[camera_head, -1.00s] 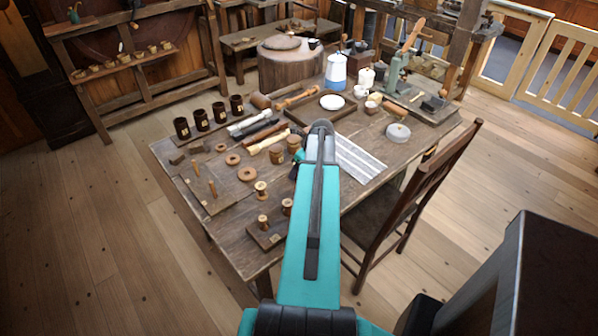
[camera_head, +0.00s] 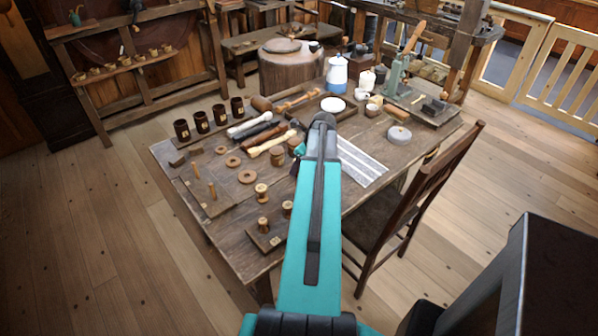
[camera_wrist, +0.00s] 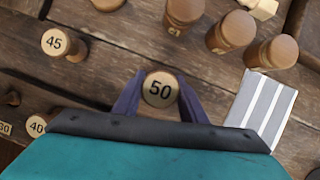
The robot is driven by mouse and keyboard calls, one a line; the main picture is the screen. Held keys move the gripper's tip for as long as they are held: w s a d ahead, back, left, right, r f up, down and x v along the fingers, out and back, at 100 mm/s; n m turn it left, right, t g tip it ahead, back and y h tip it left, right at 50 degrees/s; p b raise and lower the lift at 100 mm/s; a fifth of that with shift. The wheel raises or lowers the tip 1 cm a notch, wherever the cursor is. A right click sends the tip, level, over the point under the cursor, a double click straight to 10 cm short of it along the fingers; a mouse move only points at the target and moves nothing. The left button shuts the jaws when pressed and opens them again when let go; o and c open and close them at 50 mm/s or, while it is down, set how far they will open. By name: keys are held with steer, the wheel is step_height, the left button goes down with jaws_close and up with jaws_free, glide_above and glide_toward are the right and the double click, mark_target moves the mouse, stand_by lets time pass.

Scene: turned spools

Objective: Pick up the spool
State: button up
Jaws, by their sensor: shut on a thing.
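A pale wooden spool (camera_wrist: 160,89) marked 50 stands end-on to the camera between the two dark blue fingers of my gripper (camera_wrist: 160,101) in the wrist view. The fingers are shut on its sides. Its lower part is hidden beneath its top, so I cannot tell whether it touches the table. In the head view my arm hides this spool and most of the gripper. Another spool (camera_wrist: 65,44) marked 45 stands to the left, apart from the fingers; it also shows in the head view (camera_head: 262,191).
A spool (camera_wrist: 38,125) marked 40 is at lower left in the wrist view. Several brown turned pieces (camera_wrist: 231,32) stand above right. A striped grey sheet (camera_wrist: 262,106) lies right of the gripper. A chair (camera_head: 425,190) stands at the wooden table's (camera_head: 222,232) right side.

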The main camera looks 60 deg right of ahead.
steer(key=s+a+b, duration=0.1)
steer(key=s, duration=0.4)
steer(key=s+a+r+b, duration=0.1)
steer(key=s, duration=0.4)
steer(key=s+a+r+b, duration=0.1)
steer(key=s, duration=0.4)
steer(key=shift+s+a+b, duration=0.3)
steer(key=shift+w, duration=0.1)
